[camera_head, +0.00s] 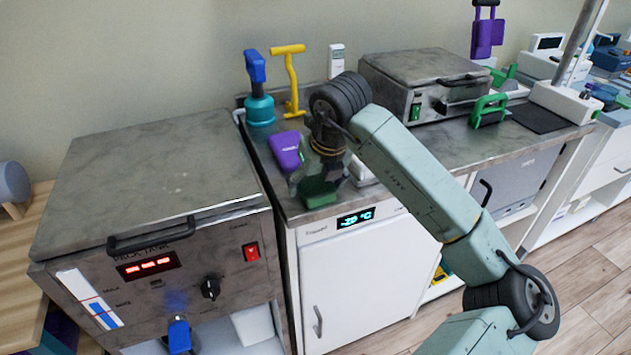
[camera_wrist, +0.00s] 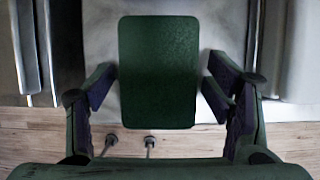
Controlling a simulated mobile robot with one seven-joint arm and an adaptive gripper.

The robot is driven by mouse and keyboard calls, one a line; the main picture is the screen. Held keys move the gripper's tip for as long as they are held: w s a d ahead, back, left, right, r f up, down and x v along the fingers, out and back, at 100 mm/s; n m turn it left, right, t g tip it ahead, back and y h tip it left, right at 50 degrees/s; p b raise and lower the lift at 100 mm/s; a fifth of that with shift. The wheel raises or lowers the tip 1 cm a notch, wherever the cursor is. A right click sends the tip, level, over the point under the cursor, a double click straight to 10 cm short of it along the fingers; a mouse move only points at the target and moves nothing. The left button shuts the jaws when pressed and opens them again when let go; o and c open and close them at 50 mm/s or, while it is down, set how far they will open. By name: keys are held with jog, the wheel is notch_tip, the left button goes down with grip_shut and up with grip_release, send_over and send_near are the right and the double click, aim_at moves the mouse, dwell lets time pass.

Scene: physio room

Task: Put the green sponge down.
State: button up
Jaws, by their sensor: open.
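The green sponge (camera_wrist: 158,72) is a dark green rounded block. In the wrist view it lies between the two fingers of my gripper (camera_wrist: 160,92), with a visible gap on each side. In the head view the sponge (camera_head: 319,192) is at the front edge of the grey worktop (camera_head: 400,176), above the white freezer door. My gripper (camera_head: 318,178) is open around it, pointing down. The wrist and fingers partly hide the sponge there, and its underside cannot be seen.
A purple item (camera_head: 285,151) lies close left of my gripper, and a white object (camera_head: 362,172) close right. A blue-and-teal pump (camera_head: 259,95) and a yellow T-shaped tool (camera_head: 291,80) stand behind. A large steel tank (camera_head: 155,190) stands left; a steel box (camera_head: 425,80) is behind right.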

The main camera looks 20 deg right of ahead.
jog(key=shift+r, duration=0.6)
jog(key=b+v, duration=0.3)
jog(key=v, duration=0.8)
jog(key=shift+s+r, duration=0.2)
jog(key=shift+s, duration=0.05)
